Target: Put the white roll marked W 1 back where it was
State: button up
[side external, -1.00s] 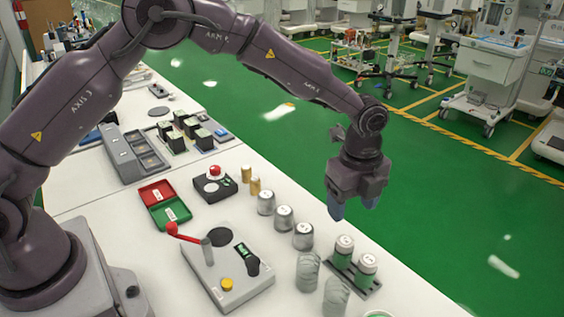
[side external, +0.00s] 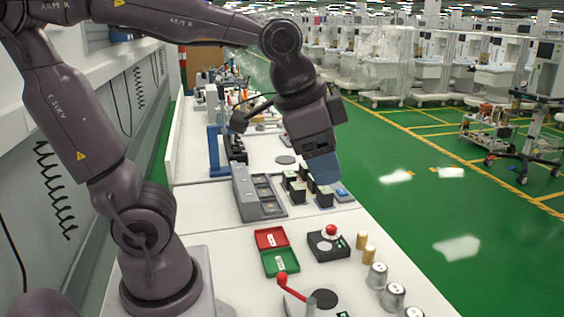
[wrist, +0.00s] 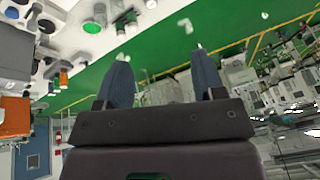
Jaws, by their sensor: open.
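My gripper (side external: 322,166) is raised over the bench with its blue fingers pointing down. In the wrist view the two fingers (wrist: 160,58) stand apart with nothing between them. In the side view grey-white cylinders (side external: 376,276) with marked pale tops stand at the lower right, one (side external: 392,297) nearer the camera. Their marks are too small to read, so I cannot tell whether one is the white roll marked W 1.
A grey compartment tray (side external: 240,190) and several black blocks (side external: 299,192) lie below and behind my gripper. Nearer are a red-and-green box (side external: 280,262), a black box with a red button (side external: 328,246), two tan cylinders (side external: 362,240) and a red-knobbed lever (side external: 282,280).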

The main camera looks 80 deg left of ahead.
jog(key=s+a+f+n+t, duration=0.1)
jog(key=s+n, duration=0.3)
jog(key=s, duration=0.2)
jog(key=shift+a, duration=0.25)
dwell(0.8)
